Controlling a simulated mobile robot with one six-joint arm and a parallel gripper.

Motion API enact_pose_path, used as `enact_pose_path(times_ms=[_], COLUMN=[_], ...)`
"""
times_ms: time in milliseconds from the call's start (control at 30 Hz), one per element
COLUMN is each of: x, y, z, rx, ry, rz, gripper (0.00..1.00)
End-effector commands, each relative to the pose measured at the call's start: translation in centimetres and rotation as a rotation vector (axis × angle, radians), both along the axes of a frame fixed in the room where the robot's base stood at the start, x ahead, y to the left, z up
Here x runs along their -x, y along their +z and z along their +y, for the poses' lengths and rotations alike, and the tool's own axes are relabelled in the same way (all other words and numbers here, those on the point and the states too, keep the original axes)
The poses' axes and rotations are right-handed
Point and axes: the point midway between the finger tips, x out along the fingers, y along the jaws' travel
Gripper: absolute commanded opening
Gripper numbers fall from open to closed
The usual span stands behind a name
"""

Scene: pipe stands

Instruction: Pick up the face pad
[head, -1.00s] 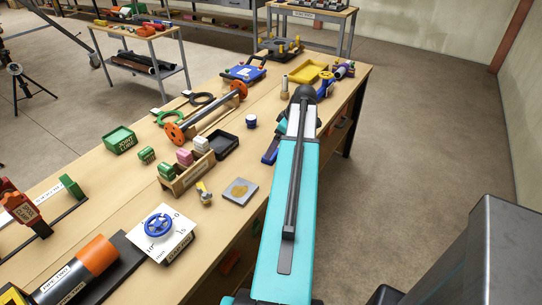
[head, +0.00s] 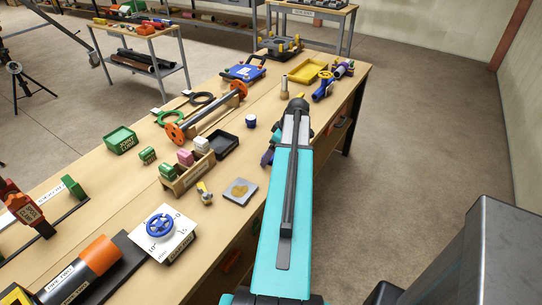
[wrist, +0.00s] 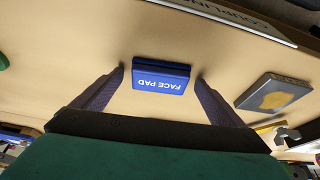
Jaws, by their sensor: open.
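The face pad (wrist: 161,78) is a small blue block with white lettering, upside down in the wrist view. It lies on the wooden bench top between the two dark fingers of my gripper (wrist: 160,76). The fingers are open, one on each side of the pad, with a visible gap at least on the left. Whether the right fingertip touches it I cannot tell. In the head view, my teal arm hides most of my gripper and the pad's surroundings.
A grey plate with a tan patch (head: 240,191) lies near the pad. A yellow tray (head: 306,72) and a blue valve (head: 323,88) stand beyond my arm.

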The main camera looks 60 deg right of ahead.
Motion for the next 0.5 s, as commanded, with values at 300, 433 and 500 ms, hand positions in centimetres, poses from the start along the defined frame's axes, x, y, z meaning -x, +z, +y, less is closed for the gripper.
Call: enact_pose_path(times_ms=[300, 433, 500], x=[0.02, 0.02, 0.01], y=[0.01, 0.01, 0.03], z=[0.00, 0.00, 0.00], rx=[0.000, 0.000, 0.000], ry=[0.000, 0.000, 0.000], rz=[0.000, 0.000, 0.000], gripper=[0.77, 0.55, 0.48])
